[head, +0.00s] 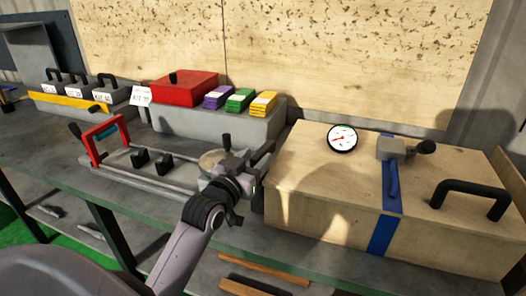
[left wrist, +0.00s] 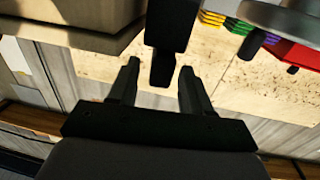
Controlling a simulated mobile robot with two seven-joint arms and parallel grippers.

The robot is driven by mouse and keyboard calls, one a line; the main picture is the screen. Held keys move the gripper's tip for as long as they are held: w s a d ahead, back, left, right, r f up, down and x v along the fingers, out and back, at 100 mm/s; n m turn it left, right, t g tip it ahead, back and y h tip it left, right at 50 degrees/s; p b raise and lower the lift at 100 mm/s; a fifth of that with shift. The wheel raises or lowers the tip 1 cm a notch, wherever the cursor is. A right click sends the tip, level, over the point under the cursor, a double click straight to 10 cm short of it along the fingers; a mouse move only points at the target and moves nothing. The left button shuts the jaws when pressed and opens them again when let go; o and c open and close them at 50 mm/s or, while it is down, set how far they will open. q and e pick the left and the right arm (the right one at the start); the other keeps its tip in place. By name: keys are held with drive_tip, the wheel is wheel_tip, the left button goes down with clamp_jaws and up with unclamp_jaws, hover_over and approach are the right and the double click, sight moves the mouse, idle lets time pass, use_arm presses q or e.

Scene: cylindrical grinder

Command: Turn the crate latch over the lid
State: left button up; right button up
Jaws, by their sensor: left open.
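The wooden crate (head: 310,205) stands on the right of the bench with its lid closed on top. My left gripper (head: 262,158) is at the crate's left end. In the left wrist view its two fingers (left wrist: 158,82) are apart, with a dark block-like lever (left wrist: 166,45), probably the crate latch, in front of and between them. I cannot tell whether they touch it. The crate's pale wood (left wrist: 70,22) shows at upper left there. In the head view the latch is hard to tell from the dark gripper parts. My right gripper is not in view.
A blue strap (head: 382,235) with a grey buckle (head: 391,148), a round gauge (head: 342,138) and a black handle (head: 470,196) are on the crate. Coloured blocks (head: 240,100) stand behind.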

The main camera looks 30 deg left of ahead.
sight(261, 151)
use_arm(q)
drive_tip(key=shift+w+a, duration=0.15)
drive_tip(key=shift+w, duration=1.55)
drive_tip(key=shift+c, duration=0.3)
clamp_jaws()
